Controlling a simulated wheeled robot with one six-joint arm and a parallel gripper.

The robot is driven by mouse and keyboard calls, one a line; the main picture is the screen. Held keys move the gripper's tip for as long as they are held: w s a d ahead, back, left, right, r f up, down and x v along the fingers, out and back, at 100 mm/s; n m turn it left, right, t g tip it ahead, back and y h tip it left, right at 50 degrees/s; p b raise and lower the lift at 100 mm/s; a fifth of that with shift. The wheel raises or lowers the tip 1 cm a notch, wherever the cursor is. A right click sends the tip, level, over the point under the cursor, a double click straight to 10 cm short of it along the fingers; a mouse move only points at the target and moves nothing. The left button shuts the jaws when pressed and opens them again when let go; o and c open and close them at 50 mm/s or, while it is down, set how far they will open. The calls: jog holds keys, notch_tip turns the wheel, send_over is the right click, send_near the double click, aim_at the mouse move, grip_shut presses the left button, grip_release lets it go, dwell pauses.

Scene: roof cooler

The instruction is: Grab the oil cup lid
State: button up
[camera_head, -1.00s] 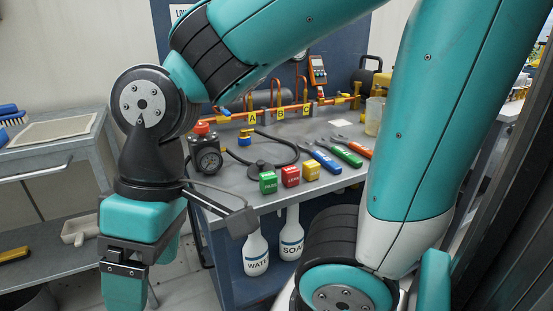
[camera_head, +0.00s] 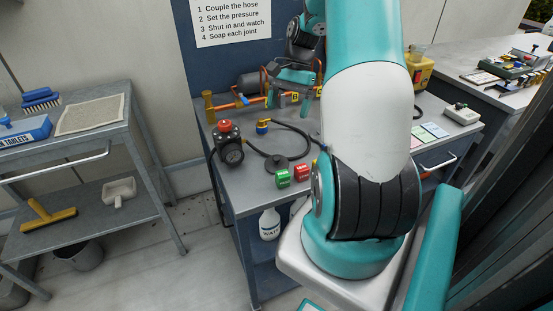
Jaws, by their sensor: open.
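I cannot pick out an oil cup lid for certain in this view. My arm rises through the middle right and hides part of the workbench (camera_head: 235,189). My gripper (camera_head: 288,100) is small and far off, over the back of the bench in front of the orange pipework (camera_head: 225,106). Its fingers point down, are apart, and show nothing between them. A black regulator with a red knob and a gauge (camera_head: 228,146) stands at the bench's left, to the left of and nearer than my gripper.
Green (camera_head: 283,178) and red (camera_head: 301,172) blocks stand near the front edge. A black hose with a blue-and-yellow fitting (camera_head: 263,126) curls behind them. A yellow container (camera_head: 420,68) is behind my arm. A steel cart (camera_head: 140,130) stands left, with open floor between.

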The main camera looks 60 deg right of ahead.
send_near(277, 157)
jog(key=x, duration=0.5)
jog(key=shift+d, duration=0.1)
jog(key=shift+x, duration=2.65)
jog(key=shift+r, duration=0.1)
jog(key=c, duration=0.7)
